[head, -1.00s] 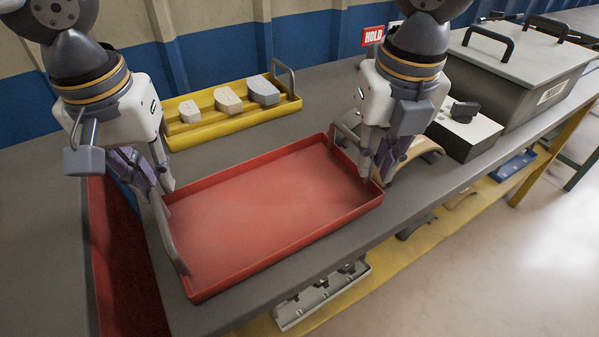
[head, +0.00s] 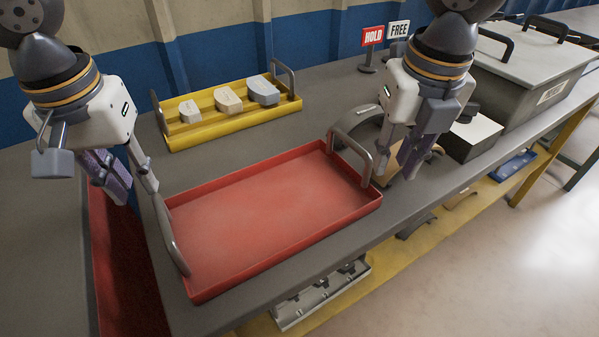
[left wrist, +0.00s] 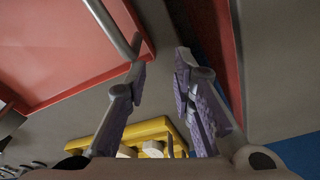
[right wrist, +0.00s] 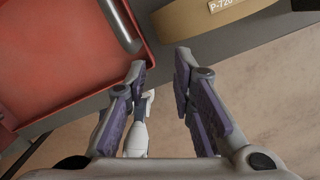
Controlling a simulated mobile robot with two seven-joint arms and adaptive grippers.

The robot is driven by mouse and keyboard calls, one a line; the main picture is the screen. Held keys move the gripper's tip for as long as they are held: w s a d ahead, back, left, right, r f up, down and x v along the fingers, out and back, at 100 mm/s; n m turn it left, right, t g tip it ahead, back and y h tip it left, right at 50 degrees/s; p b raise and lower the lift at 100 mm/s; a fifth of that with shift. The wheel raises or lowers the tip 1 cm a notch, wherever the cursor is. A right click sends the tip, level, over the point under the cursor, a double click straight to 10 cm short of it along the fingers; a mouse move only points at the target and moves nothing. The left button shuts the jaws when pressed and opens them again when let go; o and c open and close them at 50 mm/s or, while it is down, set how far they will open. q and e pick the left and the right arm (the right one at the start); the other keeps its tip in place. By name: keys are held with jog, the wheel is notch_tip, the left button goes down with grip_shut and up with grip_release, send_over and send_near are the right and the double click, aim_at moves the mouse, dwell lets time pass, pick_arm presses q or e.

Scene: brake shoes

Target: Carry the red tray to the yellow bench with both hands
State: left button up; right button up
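The red tray (head: 270,205) lies flat and empty on the grey top of a bench with yellow lower parts (head: 562,135). It has a grey bar handle at its left end (head: 172,240) and one at its right end (head: 352,155). My left gripper (head: 140,195) is open and empty, just outside the left handle; in the left wrist view its fingers (left wrist: 160,68) are apart with the handle beside them. My right gripper (head: 396,176) is open and empty, outside the right handle; in the right wrist view the handle (right wrist: 122,25) is left of its fingers (right wrist: 165,68).
A yellow tray (head: 200,128) with several pale blocks stands behind. A curved brake shoe (head: 425,160), a small white-topped box (head: 475,135) and a large lidded bin (head: 530,80) are to the right. HOLD (head: 373,38) and FREE (head: 398,30) signs stand at the back.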

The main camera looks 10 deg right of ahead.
pick_arm(q)
notch_tip(320, 180, up, 12)
jog(key=s, duration=0.1)
jog(key=shift+s, duration=0.35)
pick_arm(e)
notch_tip(320, 180, up, 12)
jog(key=s, duration=0.1)
jog(key=shift+s, duration=0.35)
